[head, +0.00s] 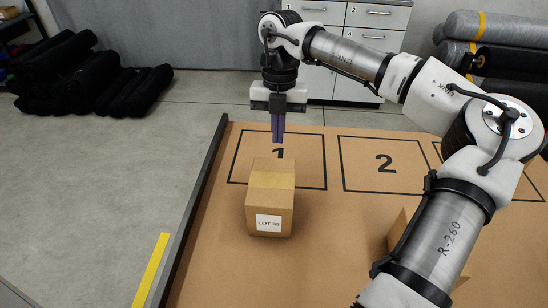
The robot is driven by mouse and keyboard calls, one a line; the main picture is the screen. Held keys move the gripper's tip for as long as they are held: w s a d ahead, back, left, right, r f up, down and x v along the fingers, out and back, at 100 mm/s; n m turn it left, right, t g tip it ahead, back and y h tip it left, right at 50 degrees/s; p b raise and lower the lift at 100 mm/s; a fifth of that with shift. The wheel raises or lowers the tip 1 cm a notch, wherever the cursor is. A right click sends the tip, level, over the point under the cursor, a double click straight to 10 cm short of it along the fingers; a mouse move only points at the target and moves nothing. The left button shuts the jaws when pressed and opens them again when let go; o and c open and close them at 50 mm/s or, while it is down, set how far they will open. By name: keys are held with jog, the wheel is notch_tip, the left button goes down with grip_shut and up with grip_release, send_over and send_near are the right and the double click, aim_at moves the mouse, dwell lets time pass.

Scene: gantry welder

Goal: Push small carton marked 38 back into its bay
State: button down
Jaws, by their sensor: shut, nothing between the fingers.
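The small carton marked LOT 38 (270,198) is a brown box with a tape strip over its top and a white label on its near face. It stands upright across the near line of the bay marked 1 (238,158), partly inside the outline and partly in front of it. My gripper (278,138) is shut and empty, fingers pointing down, above and behind the carton as seen in the head view. The fingertips hide part of the bay near the numeral 1. I cannot tell the exact gap between the fingertips and the carton.
The bay marked 2 (384,166) is empty to the right. Another brown box (395,232) stands at the right, mostly hidden behind my arm. A dark raised edge (190,215) runs along the left of the brown surface. The surface left of the carton is clear.

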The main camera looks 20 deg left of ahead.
jog(key=p, duration=0.5)
send_near(272, 186)
jog(key=f, duration=0.1)
jog(key=s+f, duration=0.1)
jog(key=f, duration=0.1)
jog(key=s+f, duration=0.1)
jog(key=f, duration=0.1)
jog(key=shift+d, duration=0.25)
jog(key=shift+f+p, duration=0.3)
jog(key=shift+p, duration=0.2)
jog(key=shift+w+f+b, duration=0.1)
jog(key=shift+f+b, duration=0.7)
jog(key=shift+f, duration=0.05)
jog(key=shift+w+f+b, duration=0.1)
jog(key=shift+w+b, duration=0.1)
jog(key=shift+b, duration=0.2)
jog(key=w+a+b, duration=0.1)
jog(key=w+a, duration=0.1)
jog(key=w, duration=0.6)
jog(key=w+a+b, duration=0.1)
jog(key=w+a, duration=0.1)
jog(key=w, duration=0.7)
jog(key=shift+w+a+b, duration=0.2)
jog(key=shift+a+b, duration=0.15)
jog(key=shift+b, duration=0.05)
